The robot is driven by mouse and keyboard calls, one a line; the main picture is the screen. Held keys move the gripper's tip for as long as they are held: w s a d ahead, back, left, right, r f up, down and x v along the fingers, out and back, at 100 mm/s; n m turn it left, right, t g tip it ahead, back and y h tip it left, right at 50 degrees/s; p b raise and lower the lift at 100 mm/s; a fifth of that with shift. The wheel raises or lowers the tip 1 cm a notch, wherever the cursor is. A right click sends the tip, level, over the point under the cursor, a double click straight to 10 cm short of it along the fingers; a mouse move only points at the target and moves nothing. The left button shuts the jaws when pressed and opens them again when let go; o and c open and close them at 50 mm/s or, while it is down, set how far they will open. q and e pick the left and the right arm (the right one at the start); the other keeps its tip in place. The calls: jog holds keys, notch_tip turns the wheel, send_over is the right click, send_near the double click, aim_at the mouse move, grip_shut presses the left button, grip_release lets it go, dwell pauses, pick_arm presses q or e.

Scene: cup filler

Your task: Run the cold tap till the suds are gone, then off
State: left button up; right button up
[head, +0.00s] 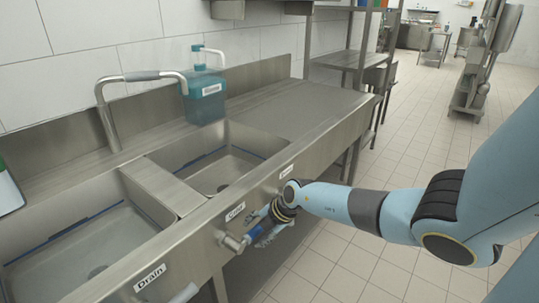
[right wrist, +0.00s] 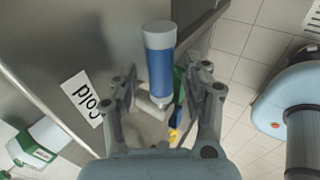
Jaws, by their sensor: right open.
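The cold tap is on the sink's front panel under the label "Cold" (head: 235,211). Its blue handle (head: 257,232) sticks out from a metal body (head: 234,242). My right gripper (head: 262,227) is at this handle. In the right wrist view its open fingers (right wrist: 167,85) stand either side of the blue handle with the grey end (right wrist: 160,70), with gaps showing. The curved spout (head: 150,76) reaches over the basins, and I see no stream from it. The left basin (head: 85,240) and right basin (head: 220,165) show no clear suds; their floors are partly hidden. My left gripper is out of view.
A teal soap bottle (head: 204,95) with a pump stands behind the right basin. A "Drain" label (head: 150,277) has a grey lever (head: 183,294) near it. Another label (head: 286,171) is right of "Cold". The counter (head: 300,100) is bare, and tiled floor lies open to the right.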

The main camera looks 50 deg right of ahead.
jog(key=v, duration=1)
